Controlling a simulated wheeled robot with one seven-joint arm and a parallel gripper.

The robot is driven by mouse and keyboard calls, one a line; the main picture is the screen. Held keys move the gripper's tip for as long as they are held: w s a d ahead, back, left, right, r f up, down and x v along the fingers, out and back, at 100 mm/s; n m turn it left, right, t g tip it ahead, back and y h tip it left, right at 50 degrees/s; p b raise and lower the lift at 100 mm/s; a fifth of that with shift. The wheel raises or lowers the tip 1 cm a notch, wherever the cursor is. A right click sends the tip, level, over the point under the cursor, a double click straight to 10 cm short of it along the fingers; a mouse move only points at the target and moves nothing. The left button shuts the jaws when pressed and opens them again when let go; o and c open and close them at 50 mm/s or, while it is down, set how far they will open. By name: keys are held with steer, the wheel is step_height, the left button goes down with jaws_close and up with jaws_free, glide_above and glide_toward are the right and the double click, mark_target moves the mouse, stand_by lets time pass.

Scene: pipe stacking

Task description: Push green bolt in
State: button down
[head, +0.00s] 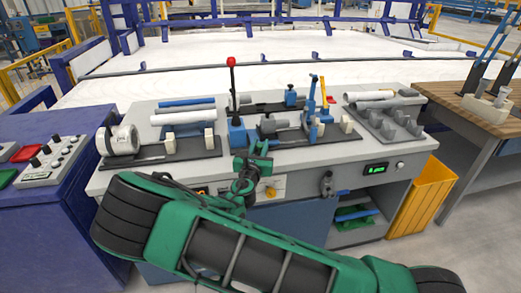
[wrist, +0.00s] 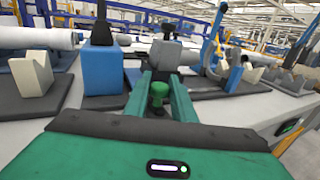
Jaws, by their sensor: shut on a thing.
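The green bolt (wrist: 158,94) shows in the wrist view as a small green knob on a darker stem, between the two green fingers. My gripper (wrist: 161,84) is shut on it. In the head view my gripper (head: 252,162) is at the front edge of the grey workbench, just right of the blue block with the red-knobbed lever. I cannot pick out the bolt in the head view. The bolt's lower end and any hole for it are hidden by the gripper.
A yellow bin (head: 421,198) stands at right. A control box (head: 45,162) is at left.

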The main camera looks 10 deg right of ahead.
steer(key=c, duration=1.5)
jaws_free()
steer(key=shift+w+a, duration=0.1)
steer(key=shift+w, duration=0.15)
steer(key=shift+c, duration=0.2)
steer(key=v, duration=1)
steer(key=shift+s, duration=0.4)
